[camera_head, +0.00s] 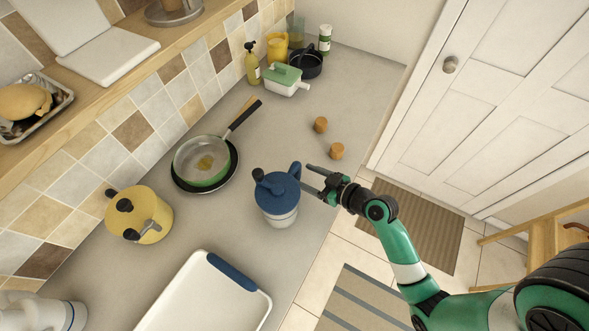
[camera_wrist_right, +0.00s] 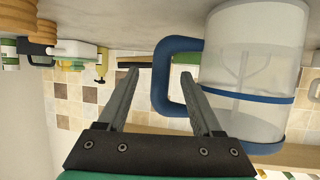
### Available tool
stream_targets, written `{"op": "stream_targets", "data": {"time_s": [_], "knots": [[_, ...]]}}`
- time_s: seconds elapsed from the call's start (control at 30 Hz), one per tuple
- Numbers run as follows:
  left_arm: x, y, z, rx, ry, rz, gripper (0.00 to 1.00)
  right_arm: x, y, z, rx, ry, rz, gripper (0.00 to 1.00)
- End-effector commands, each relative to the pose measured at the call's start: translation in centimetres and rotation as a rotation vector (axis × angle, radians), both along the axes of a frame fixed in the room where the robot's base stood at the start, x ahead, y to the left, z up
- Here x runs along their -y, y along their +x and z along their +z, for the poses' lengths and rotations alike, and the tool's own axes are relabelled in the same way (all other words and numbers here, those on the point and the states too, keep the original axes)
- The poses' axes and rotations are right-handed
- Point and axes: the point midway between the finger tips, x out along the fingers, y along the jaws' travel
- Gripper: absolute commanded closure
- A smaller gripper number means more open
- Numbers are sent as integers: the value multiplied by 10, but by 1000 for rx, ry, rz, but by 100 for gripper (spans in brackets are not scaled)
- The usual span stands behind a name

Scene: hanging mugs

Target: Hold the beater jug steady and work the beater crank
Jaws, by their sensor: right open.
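The beater jug (camera_head: 280,212) stands upright on the counter, with a clear body, blue lid and a blue handle on its right side. A dark crank knob (camera_head: 258,174) sits at the lid's left. In the wrist view the clear jug (camera_wrist_right: 255,65) shows a faint beater inside. My right gripper (camera_head: 306,178) is open beside the handle. In the wrist view the handle's outer bar (camera_wrist_right: 160,80) appears between the open fingers (camera_wrist_right: 158,77), one finger overlapping the handle's opening. I cannot tell whether they touch. My left gripper is not in view.
A yellow pot with a crank (camera_head: 150,212) and a frying pan (camera_head: 203,162) stand left of the jug. A white tray (camera_head: 200,295) lies in front. Two cork-coloured pieces (camera_head: 320,125) lie behind. The counter's edge is close on the right.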

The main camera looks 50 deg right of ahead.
Motion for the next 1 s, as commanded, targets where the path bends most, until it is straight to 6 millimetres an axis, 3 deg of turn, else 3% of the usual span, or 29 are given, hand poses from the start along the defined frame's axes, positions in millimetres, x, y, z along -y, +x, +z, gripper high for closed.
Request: {"op": "stream_targets", "data": {"time_s": [0.1, 0.3, 0.7, 1.0], "knots": [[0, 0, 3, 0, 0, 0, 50, 1, 25, -9, 0, 1, 4, 33], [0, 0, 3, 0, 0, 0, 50, 3, 55, -22, 1, -1, 1, 33], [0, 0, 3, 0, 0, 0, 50, 4, 64, -26, 1, 0, 0, 35], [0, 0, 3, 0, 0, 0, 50, 4, 64, -26, 1, 0, 0, 89]]}}
